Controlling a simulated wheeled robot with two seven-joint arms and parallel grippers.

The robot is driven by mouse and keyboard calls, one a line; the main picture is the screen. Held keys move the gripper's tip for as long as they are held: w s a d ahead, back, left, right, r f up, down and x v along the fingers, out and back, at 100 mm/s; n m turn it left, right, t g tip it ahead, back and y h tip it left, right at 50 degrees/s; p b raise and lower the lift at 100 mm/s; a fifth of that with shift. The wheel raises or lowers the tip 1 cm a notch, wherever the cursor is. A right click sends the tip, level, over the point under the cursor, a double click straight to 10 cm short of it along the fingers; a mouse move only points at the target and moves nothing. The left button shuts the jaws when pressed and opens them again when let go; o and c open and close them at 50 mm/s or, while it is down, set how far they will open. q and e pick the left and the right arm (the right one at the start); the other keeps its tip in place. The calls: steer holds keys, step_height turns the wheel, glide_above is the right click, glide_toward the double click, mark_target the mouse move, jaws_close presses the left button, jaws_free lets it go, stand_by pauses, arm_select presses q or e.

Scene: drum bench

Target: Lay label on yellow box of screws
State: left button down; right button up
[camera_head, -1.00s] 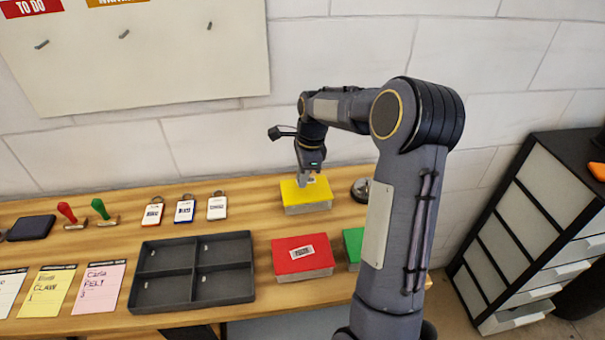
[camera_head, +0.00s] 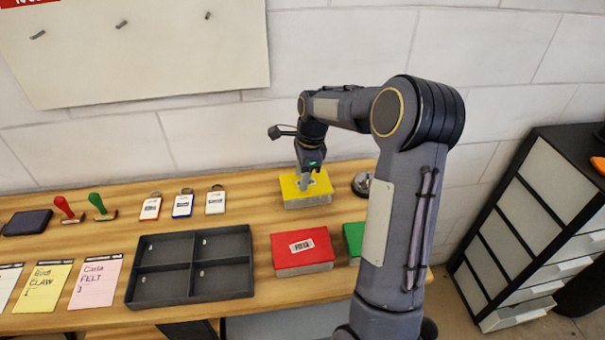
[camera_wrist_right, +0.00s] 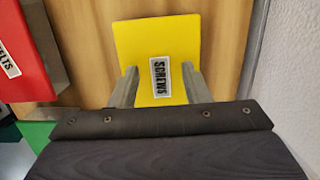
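The yellow box of screws (camera_head: 318,199) stands at the back of the bench, right of centre in the head view. It also fills the upper middle of the right wrist view (camera_wrist_right: 160,30). A white label reading "SCREWS" (camera_wrist_right: 160,76) lies on the box's yellow top. My right gripper (camera_head: 304,187) is just above the box top. In the right wrist view its fingers (camera_wrist_right: 160,70) are apart, one on each side of the label, with a gap to it on both sides. My left gripper is not in view.
A labelled red box (camera_head: 288,262) and a partly hidden green box (camera_head: 353,238) stand in front. A dark divided tray (camera_head: 193,295), key tags (camera_head: 183,205), stamps (camera_head: 100,207) and note cards (camera_head: 97,285) lie to the left. A round dark object (camera_head: 361,184) is right of the yellow box.

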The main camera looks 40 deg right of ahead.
step_height(320, 180, up, 13)
steer(key=p, duration=0.4)
steer(key=shift+s+d+f, duration=0.15)
steer(key=shift+s+d, duration=0.2)
steer(key=shift+d, duration=0.1)
stand_by(0.5)
stand_by(0.7)
